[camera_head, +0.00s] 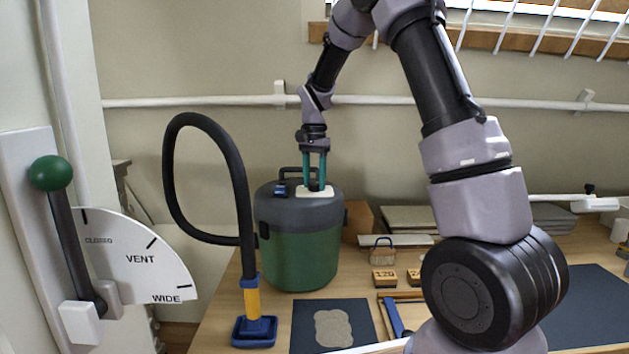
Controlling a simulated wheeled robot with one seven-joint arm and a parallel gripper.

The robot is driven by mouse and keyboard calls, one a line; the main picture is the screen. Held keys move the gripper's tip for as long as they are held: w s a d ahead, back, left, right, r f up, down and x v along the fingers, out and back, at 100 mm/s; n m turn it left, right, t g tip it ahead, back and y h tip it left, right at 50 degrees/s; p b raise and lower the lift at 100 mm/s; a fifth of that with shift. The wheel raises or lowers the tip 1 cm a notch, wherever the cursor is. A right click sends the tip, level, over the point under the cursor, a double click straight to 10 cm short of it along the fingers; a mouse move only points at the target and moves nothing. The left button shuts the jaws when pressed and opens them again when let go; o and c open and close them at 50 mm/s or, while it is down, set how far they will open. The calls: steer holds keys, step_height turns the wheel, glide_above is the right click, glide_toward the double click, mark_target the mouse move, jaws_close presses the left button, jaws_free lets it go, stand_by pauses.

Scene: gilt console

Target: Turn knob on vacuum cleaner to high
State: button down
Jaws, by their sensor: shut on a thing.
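The vacuum cleaner (300,245) is a green canister with a dark grey lid, standing upright on the table. A black hose loops from its left side to a yellow and blue floor nozzle (253,315). A pale plate (326,192) and a small blue part (281,190) sit on top of the lid. My gripper (314,184) points straight down onto the lid, its two teal fingers close together at the plate. It is shut on the knob, which is mostly hidden between the fingertips. The knob's setting cannot be read from here.
A vent lever with a green ball (51,173) and its dial (140,258) are at the left. A dark mat (360,308) lies in front of the canister. Small wooden blocks (384,279) and a little basket (381,250) stand to its right. A pipe crosses the wall behind.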

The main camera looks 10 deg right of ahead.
mark_target(315, 184)
steer(key=shift+c, duration=1.8)
jaws_free()
step_height(315, 184, up, 11)
steer(key=s+d+r+n+t+y, duration=0.15)
steer(key=s+r, duration=0.25)
steer(key=s, duration=0.4)
steer(key=s+d+r+n+t, duration=0.1)
steer(key=s+d+r+t, duration=0.2)
steer(key=s, duration=0.4)
steer(key=s+d+f+n+t, duration=0.1)
steer(key=s+d+t, duration=0.1)
steer(key=s, duration=1.2)
steer(key=shift+s+f+n+t, duration=0.2)
steer(key=shift+f+n+t, duration=0.05)
steer(key=shift+n+t, duration=0.1)
